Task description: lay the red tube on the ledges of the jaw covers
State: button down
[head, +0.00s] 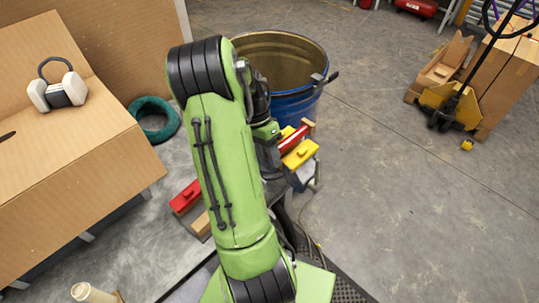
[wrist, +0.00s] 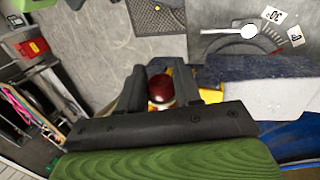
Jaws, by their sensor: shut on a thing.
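The red tube (head: 294,138) shows in the head view as a short red bar with a tan end, right of my arm. In the wrist view its dark red round end (wrist: 160,88) lies between the two dark fingers of my gripper (wrist: 170,90), which is shut on it. Yellow jaw covers show close beside the tube, a nearer one (head: 301,154) and a partly hidden one behind it (head: 287,131). Yellow also shows behind the tube in the wrist view. My arm hides part of the area, and I cannot tell whether the tube touches the ledges.
A blue drum (head: 290,108) stands just behind the covers. A red block with a knob (head: 186,197) is left of my arm. A cardboard box (head: 70,190) with a headset-like item (head: 58,92) fills the left.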

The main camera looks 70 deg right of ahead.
jog(key=shift+f, duration=0.1)
jog(key=shift+f+b, duration=0.35)
jog(key=shift+b, duration=0.1)
jog(key=shift+f+b, duration=1.05)
jog(key=shift+f, duration=0.15)
jog(key=c, duration=0.7)
grip_release()
jog(key=p+v, duration=0.2)
jog(key=v, duration=1.3)
jog(key=shift+r+p, duration=0.35)
jog(key=shift+w, duration=0.2)
